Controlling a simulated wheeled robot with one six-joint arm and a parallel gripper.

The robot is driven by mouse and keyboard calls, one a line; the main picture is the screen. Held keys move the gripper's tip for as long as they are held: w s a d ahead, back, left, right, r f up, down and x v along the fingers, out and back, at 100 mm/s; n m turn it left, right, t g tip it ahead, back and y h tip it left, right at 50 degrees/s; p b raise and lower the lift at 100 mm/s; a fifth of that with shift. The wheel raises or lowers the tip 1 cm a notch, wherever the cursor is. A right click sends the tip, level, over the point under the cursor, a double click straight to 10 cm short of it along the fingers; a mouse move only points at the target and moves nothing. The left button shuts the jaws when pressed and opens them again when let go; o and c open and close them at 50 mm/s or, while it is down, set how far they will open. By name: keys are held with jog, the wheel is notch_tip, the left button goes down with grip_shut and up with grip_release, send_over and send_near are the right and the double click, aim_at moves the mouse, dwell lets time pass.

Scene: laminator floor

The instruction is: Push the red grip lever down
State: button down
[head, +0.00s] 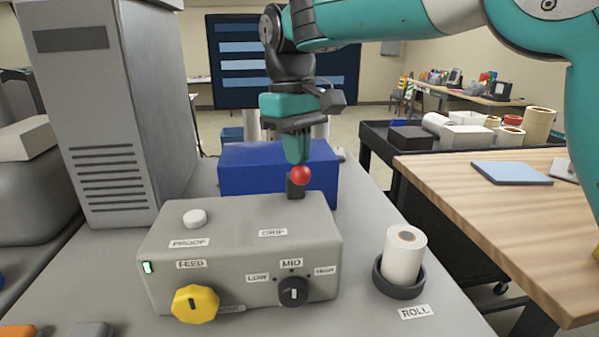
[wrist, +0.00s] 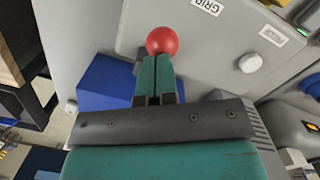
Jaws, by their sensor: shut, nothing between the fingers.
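The red grip lever knob (head: 301,175) stands above its dark base (head: 296,189) at the back of the grey control box (head: 240,215), behind the GRIP label. My gripper (head: 298,160) points down just behind the knob, with its fingers shut and empty. In the wrist view the red knob (wrist: 162,41) is right at the tips of my shut fingers (wrist: 156,60). I cannot tell whether they touch it. The lever's shaft is hidden in the wrist view.
The box also carries a white PROOF button (head: 194,217), a yellow FEED knob (head: 195,303) and a black LOW-MID-HIGH dial (head: 293,291). A white roll (head: 403,256) stands in a dark holder at the right. A blue block (head: 245,165) is behind the box.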

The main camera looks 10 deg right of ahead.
aim_at(296, 168)
notch_tip(296, 168, down, 4)
jog(key=shift+r+b, duration=0.15)
jog(key=shift+b, duration=0.95)
jog(key=shift+r+p, duration=0.2)
jog(key=shift+p, duration=0.1)
jog(key=w+a+r+p, duration=0.1)
jog(key=w+p, duration=0.1)
jog(key=p, duration=0.2)
jog(key=shift+a+r, duration=0.15)
jog(key=shift+a, duration=0.05)
jog(key=shift+w+a+p, duration=0.1)
jog(key=shift+w+p, duration=0.1)
jog(key=shift+p, duration=0.15)
jog(key=shift+f, duration=0.3)
notch_tip(296, 168, up, 17)
jog(key=w+a+p, duration=0.1)
jog(key=p, duration=1.1)
jog(key=shift+w+r, duration=0.2)
jog(key=shift+w, duration=0.05)
